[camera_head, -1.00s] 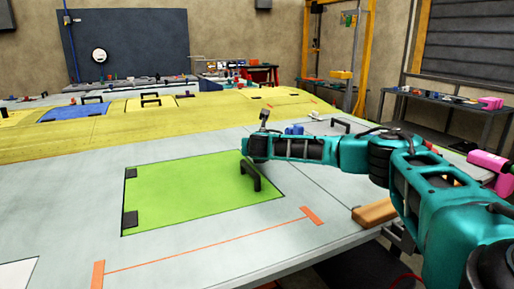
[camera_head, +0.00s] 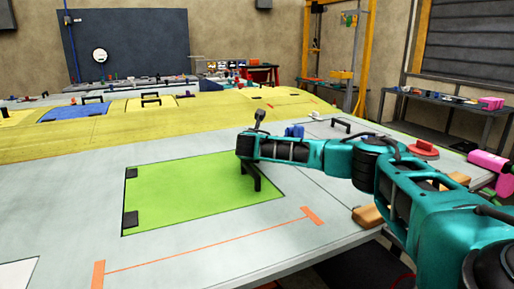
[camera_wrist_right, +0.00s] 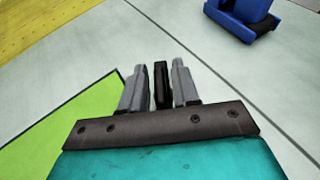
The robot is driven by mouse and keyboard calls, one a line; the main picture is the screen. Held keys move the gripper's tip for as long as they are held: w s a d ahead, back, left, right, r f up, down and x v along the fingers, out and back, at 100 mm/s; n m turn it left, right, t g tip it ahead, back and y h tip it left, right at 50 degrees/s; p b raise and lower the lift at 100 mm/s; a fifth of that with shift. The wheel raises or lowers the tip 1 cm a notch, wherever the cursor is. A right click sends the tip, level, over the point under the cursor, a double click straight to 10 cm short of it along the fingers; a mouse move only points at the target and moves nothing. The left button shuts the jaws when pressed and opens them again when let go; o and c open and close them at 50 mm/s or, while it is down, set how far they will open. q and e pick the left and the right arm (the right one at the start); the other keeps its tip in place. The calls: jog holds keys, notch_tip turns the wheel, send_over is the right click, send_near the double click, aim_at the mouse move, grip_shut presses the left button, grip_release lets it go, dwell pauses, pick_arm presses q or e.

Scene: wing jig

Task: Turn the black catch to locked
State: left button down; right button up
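A narrow upright black piece, which looks like the black catch (camera_wrist_right: 161,85), stands between the two grey fingers of my right gripper (camera_wrist_right: 160,88) in the right wrist view. Thin gaps show on both sides of it, so the fingers are apart and not closed on it. In the head view my right arm's end (camera_head: 246,148) is over the right side of the green panel (camera_head: 190,195) and hides the catch. A black handle (camera_head: 255,180) shows just below the arm. My left gripper is not in view.
A blue clamp-like part (camera_head: 294,131) stands beyond my right arm; it also shows in the right wrist view (camera_wrist_right: 243,18). A red disc-like part (camera_head: 423,148) and a wooden block (camera_head: 369,215) are near the right edge. The grey surface left of the panel is clear.

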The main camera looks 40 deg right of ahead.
jog(key=shift+o, duration=0.6)
jog(key=shift+r, duration=0.1)
jog(key=shift+r, duration=0.25)
notch_tip(320, 180, up, 19)
jog(key=shift+r, duration=0.2)
jog(key=shift+c, duration=0.3)
